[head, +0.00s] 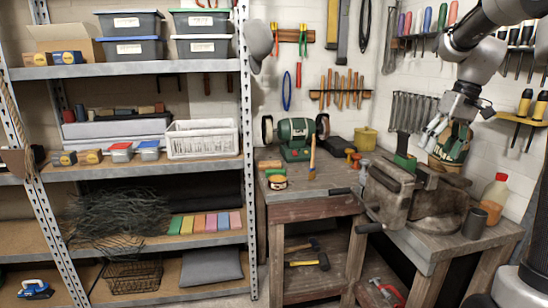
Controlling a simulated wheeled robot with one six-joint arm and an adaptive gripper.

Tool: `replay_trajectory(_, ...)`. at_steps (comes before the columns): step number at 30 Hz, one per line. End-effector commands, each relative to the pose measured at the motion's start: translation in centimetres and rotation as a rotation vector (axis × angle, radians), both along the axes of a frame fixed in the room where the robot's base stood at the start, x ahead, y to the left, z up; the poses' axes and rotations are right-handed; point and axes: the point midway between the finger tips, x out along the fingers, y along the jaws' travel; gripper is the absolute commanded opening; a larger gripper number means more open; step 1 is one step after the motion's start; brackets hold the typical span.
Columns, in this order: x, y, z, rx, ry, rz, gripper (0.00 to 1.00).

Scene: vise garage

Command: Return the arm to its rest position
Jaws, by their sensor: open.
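My arm comes in from the top right of the head view and bends down over the workbench. My gripper (433,130) hangs above the big metal vise (390,190), with its fingers pointing down and to the left. The fingers look apart and I see nothing held between them. A green and tan item (452,141) shows just behind and to the right of the gripper. A dark green piece (405,161) sits at the top of the vise jaws, below the gripper and apart from it.
A bottle (495,190) and a dark cup (474,222) stand right of the vise. Tools hang on the wall close to my arm. Metal shelving (150,67) fills the left.

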Motion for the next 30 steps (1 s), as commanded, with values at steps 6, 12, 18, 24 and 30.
replay_trajectory(6, -11.9, 3.3, -1.9, -0.127, -0.044, -0.258, 0.64)
replay_trajectory(12, -21.4, 5.6, -4.7, -0.189, -0.136, -0.245, 0.64)
replay_trajectory(18, -25.6, 7.1, -5.0, -0.193, -0.231, -0.180, 0.64)
replay_trajectory(24, -25.6, 7.7, -3.7, -0.184, -0.293, -0.152, 0.64)
replay_trajectory(30, -25.6, 7.8, -3.7, -0.183, -0.290, -0.151, 0.64)
